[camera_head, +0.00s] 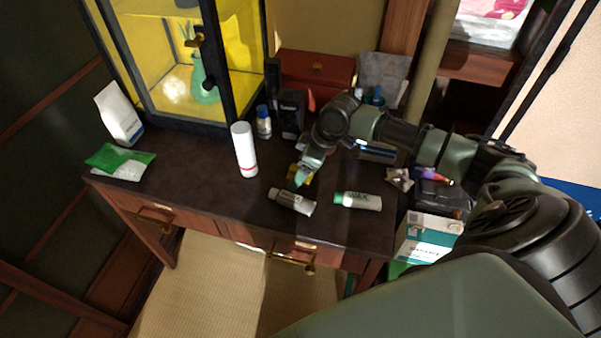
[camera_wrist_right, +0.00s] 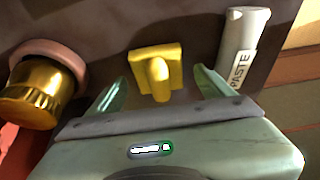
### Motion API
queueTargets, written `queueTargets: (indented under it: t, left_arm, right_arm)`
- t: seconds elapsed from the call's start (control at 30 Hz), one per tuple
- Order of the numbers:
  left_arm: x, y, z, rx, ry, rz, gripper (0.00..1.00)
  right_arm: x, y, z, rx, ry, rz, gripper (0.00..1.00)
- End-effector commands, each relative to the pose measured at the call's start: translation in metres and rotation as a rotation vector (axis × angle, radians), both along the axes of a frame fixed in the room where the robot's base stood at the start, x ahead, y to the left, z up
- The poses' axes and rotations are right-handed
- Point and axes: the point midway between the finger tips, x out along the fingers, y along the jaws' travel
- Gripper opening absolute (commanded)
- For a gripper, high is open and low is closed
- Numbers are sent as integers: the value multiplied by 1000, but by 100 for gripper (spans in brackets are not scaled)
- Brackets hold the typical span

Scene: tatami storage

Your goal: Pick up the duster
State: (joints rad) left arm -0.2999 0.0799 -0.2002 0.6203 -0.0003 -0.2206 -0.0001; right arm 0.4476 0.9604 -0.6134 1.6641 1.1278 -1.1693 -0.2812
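A small yellow object with a square base and a rounded handle, which I take to be the duster (camera_wrist_right: 143,58), stands on the dark desk top in the right wrist view. In the head view only a bit of its yellow (camera_head: 309,178) shows beside my fingers. My right gripper (camera_wrist_right: 161,76) is open, one finger to each side of the yellow object, with the object between and just beyond the fingertips. I cannot tell whether they touch it. In the head view the right gripper (camera_head: 299,177) points down at the desk. My left gripper is not in view.
A white cylinder (camera_head: 244,150) stands to the left. A gold-coloured item (camera_wrist_right: 45,95) is close to the left finger. The desk's left half has bare room.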

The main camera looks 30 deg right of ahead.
Motion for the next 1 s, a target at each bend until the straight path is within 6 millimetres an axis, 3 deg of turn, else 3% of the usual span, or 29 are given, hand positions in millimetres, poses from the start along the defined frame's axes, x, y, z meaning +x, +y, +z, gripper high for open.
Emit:
queueTargets:
  t: [0.03, 0.23, 0.67, 0.87, 1.0]
  left_arm:
    - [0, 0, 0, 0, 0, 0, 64]
    - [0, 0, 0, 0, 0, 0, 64]
    - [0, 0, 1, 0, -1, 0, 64]
    - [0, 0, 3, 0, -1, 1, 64]
    - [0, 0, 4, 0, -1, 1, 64]
  right_arm:
    - [0, 0, 0, 0, 0, 0, 71]
    - [0, 0, 0, 0, 0, 0, 17]
    - [1, 0, 12, 0, -3, -1, 17]
    - [1, -1, 47, -1, -6, 0, 17]
    - [2, 0, 85, 0, -7, 0, 17]
